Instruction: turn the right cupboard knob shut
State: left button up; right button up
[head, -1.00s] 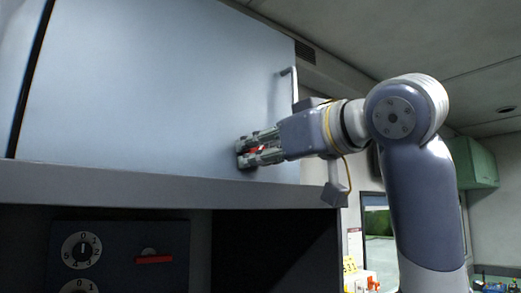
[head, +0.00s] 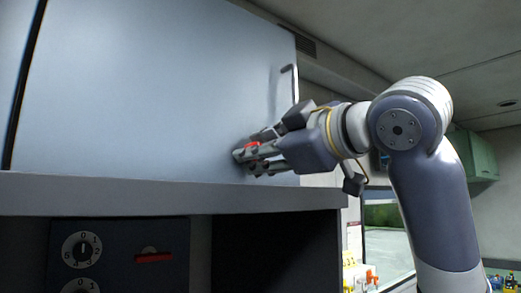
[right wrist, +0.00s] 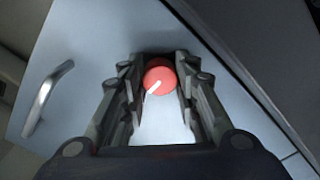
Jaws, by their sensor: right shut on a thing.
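The red cupboard knob (head: 251,146) sits near the lower right part of the light blue cupboard door (head: 150,90). In the right wrist view the knob (right wrist: 160,80) is round, with a white mark pointing to the lower left. My right gripper (head: 247,157) is shut on the knob, one finger on each side, with its tips close to the door. The fingers also show in the right wrist view (right wrist: 159,66). They hide most of the knob in the head view. My left gripper is not in view.
A metal door handle (head: 286,78) stands out above my right gripper; it also shows in the right wrist view (right wrist: 47,98). A grey ledge (head: 150,193) runs below the door. Under it is a dark panel with dials (head: 82,250) and a red switch (head: 153,257).

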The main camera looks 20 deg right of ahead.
dwell(0.4)
jog(key=o, duration=1.1)
jog(key=v, duration=1.2)
